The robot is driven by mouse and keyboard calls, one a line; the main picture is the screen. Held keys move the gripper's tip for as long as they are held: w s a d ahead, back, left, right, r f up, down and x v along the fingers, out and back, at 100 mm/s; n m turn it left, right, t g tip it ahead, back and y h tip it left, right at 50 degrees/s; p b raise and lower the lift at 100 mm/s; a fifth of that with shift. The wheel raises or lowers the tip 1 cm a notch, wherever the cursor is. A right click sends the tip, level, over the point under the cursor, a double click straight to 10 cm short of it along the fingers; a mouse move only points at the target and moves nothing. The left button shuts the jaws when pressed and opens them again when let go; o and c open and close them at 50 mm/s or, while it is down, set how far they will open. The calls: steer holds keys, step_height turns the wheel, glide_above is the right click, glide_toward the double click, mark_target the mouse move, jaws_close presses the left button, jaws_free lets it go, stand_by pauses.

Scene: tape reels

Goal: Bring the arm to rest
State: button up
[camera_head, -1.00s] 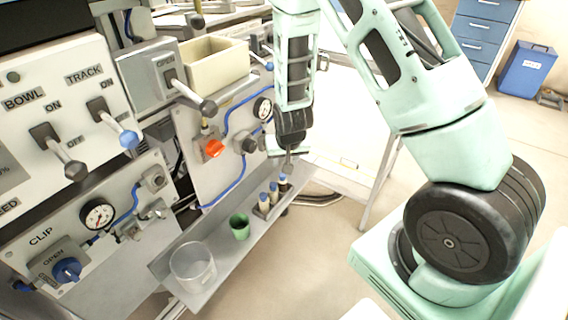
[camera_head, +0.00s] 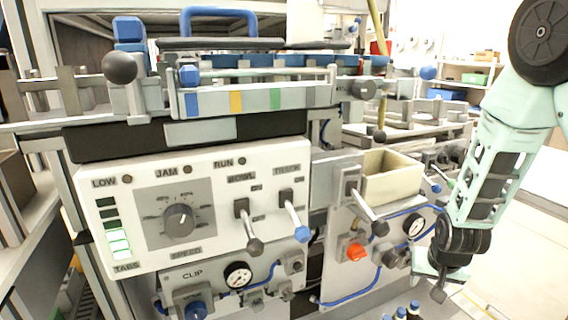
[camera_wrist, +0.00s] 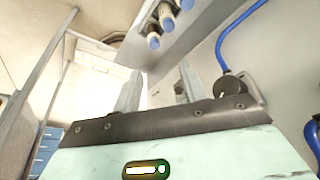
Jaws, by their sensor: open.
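My arm (camera_head: 497,150) is pale green and black and hangs down at the right of the head view. My gripper (camera_head: 438,292) is at its lower end, in front of the lower panel's right side, pointing down. In the wrist view the two grey fingers of my gripper (camera_wrist: 158,78) stand apart with nothing between them. Several blue-capped bottles (camera_head: 414,307) show at the bottom edge of the head view, just left of the gripper. The bottles (camera_wrist: 166,18) also show at the top of the wrist view, beyond the fingertips and apart from them.
A control panel (camera_head: 135,190) with switches and a speed dial (camera_head: 180,217) fills the left. Open floor (camera_head: 530,262) lies to the right.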

steer(key=s+a+r+n+g+y, duration=0.1)
steer(key=s+a+r+n, duration=0.3)
steer(key=s+r, duration=0.85)
steer(key=s+a+r+n+g+y, duration=0.15)
steer(key=s+a+n, duration=0.25)
steer(key=s+a, duration=0.4)
steer(key=s+a+r+n+g+h, duration=0.15)
steer(key=s+a+n, duration=0.3)
steer(key=a, duration=0.65)
step_height(320, 180, up, 21)
steer(key=y+p, duration=0.1)
steer(key=p, duration=2)
steer(key=shift+s+d+r, duration=0.15)
steer(key=shift+d, duration=0.05)
steer(key=shift+m, duration=0.25)
